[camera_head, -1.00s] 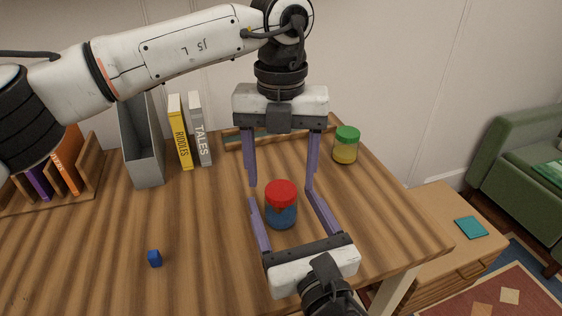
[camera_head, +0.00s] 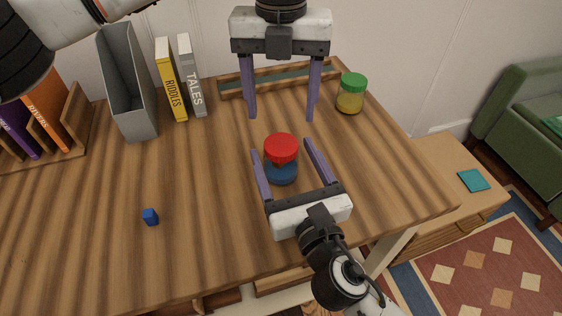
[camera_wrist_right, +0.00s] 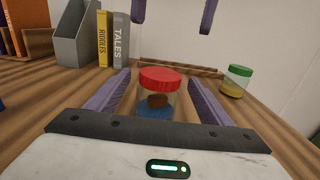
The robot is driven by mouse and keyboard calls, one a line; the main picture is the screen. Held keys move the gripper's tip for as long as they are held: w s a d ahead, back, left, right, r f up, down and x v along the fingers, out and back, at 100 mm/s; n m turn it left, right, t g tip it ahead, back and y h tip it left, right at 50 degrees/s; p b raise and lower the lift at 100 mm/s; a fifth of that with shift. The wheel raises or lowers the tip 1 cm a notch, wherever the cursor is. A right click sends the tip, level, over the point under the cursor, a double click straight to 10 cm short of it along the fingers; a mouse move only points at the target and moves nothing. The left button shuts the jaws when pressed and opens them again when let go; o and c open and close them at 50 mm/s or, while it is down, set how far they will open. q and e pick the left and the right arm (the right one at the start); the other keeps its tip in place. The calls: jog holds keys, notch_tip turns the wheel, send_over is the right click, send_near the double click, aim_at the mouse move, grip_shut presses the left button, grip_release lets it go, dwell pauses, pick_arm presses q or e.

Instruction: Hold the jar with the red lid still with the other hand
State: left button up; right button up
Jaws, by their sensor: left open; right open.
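The jar with the red lid (camera_head: 281,160) stands upright on the wooden desk, with clear sides and blue at its base. It also shows in the right wrist view (camera_wrist_right: 158,95), between the fingers. My right gripper (camera_head: 286,148) is open, its purple fingers on either side of the jar, coming from the front. My left gripper (camera_head: 281,115) is open and empty, pointing down above and behind the jar.
A jar with a green lid (camera_head: 351,94) stands at the back right of the desk (camera_head: 110,260). A small blue block (camera_head: 151,217) lies at the left. A yellow book (camera_head: 172,80), a grey book (camera_head: 191,75) and a grey file holder (camera_head: 130,90) stand at the back left.

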aim_at(281, 144)
jog(key=f, duration=0.3)
jog(key=shift+w+a+f, duration=0.1)
jog(key=shift+w, duration=0.15)
jog(key=x, duration=0.7)
jog(key=c, duration=1.8)
grip_shut()
pick_arm(q)
jog(key=n, duration=0.4)
jog(key=shift+n, duration=0.3)
jog(key=shift+f, duration=0.15)
jog(key=shift+f, duration=3.9)
